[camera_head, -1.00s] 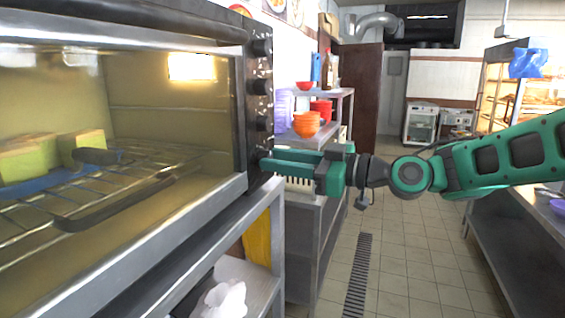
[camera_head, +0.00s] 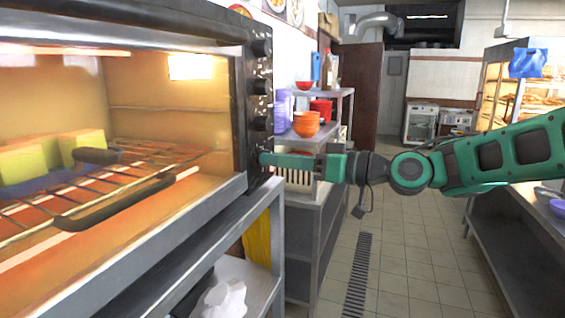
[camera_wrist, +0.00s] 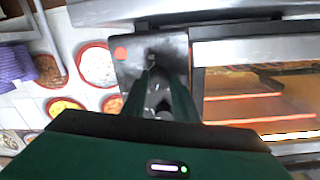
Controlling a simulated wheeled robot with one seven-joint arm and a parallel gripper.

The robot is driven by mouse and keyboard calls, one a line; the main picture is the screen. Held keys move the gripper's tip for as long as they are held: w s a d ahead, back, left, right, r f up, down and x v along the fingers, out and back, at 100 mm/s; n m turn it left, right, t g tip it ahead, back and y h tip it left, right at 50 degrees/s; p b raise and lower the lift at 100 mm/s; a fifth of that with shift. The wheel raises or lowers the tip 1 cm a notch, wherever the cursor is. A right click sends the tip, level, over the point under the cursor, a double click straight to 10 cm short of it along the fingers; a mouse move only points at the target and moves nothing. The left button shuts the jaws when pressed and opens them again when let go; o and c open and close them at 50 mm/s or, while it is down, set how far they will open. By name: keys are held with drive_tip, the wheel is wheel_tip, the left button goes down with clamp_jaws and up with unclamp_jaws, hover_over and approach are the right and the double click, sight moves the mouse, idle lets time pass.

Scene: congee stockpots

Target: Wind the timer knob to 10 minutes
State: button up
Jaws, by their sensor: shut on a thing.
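The oven (camera_head: 120,215) fills the left of the head view, its inside glowing orange with heating bars lit. Its dark control panel (camera_head: 257,105) carries a column of black knobs on its right side. My gripper (camera_head: 264,158) is at the lowest knob, shut on it, and its fingers hide most of that knob. In the wrist view, my gripper (camera_wrist: 158,82) reaches the oven panel (camera_wrist: 124,72), with the knob between the fingers. The knob's pointer and any minute marks cannot be read.
A wire rack (camera_head: 130,190) with yellow blocks (camera_head: 80,148) is inside the oven. A metal shelf (camera_head: 322,130) with orange bowls (camera_head: 306,124) stands beyond the gripper. The tiled floor (camera_head: 405,260) is clear to the right.

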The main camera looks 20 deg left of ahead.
drive_tip(key=m, duration=1)
drive_tip(key=shift+w+d+r+m, duration=0.1)
drive_tip(key=shift+w+m, duration=0.3)
idle(0.3)
drive_tip(key=o, duration=1.1)
drive_tip(key=shift+c, duration=0.2)
drive_tip(key=shift+s+g, duration=0.15)
drive_tip(key=shift+g, duration=0.15)
drive_tip(key=d, duration=1)
drive_tip(key=shift+s+d+r, duration=0.2)
drive_tip(key=shift+s+d, duration=0.15)
drive_tip(key=shift+s, duration=0.05)
